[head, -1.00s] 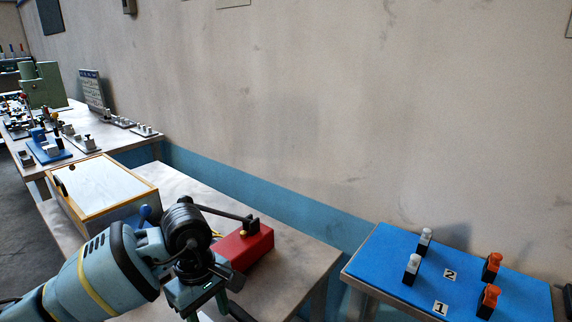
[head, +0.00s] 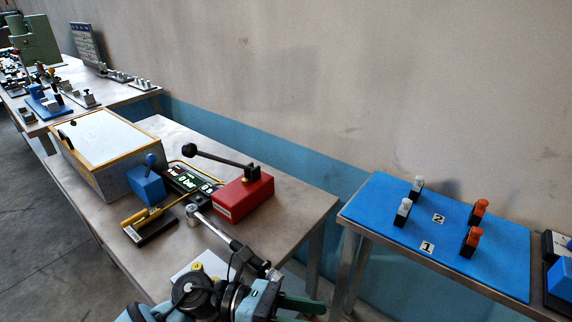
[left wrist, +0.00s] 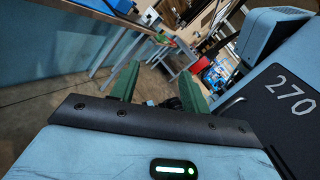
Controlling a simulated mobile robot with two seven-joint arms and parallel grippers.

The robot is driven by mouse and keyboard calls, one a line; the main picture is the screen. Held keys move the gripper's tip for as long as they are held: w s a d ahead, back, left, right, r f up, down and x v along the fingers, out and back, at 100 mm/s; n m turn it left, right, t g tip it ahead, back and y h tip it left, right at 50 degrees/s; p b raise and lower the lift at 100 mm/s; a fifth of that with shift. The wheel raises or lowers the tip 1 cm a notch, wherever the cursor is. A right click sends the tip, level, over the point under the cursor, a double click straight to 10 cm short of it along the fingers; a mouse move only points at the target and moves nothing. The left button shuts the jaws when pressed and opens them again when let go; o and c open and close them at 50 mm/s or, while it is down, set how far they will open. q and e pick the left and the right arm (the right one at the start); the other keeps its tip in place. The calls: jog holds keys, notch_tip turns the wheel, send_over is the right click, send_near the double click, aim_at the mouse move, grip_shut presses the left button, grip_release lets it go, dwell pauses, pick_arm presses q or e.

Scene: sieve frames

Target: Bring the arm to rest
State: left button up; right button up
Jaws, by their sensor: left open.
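My left arm (head: 205,295) comes in at the bottom middle of the head view, low in front of the near table. My left gripper (head: 300,305) is at its right end, partly cut off by the picture's lower edge. In the left wrist view the two green fingers of the gripper (left wrist: 159,78) stand apart with nothing held between them. My right gripper is in neither view.
The near table (head: 285,195) bears a red box with a black lever (head: 243,196), a blue block (head: 147,187), a display (head: 186,180) and a framed white-topped box (head: 105,150). A blue board (head: 400,243) with white and orange pegs stands right. A far table (head: 130,97) holds several fixtures.

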pick_arm(q)
jog(key=w+a+f+n+t+y, duration=0.1)
jog(key=a+f+n+t+y, duration=0.3)
jog(key=a+f+n+t, duration=0.9)
jog(key=w+r+n+t+y, duration=0.15)
jog(key=n+t+y, duration=0.4)
jog(key=n, duration=1.65)
jog(key=s+a+f+n+g+y, duration=0.3)
jog(key=s+a+f+n, duration=0.2)
jog(key=s+f, duration=0.3)
jog(key=s+a+f+n+g+y+p, duration=0.1)
jog(key=s+a+f+n+g+y, duration=0.2)
jog(key=s+a+f+n, duration=0.2)
jog(key=s+f+n, duration=0.3)
jog(key=s+f, duration=0.1)
jog(key=s, duration=0.2)
jog(key=shift+s+a+f, duration=0.15)
jog(key=shift+a, duration=0.2)
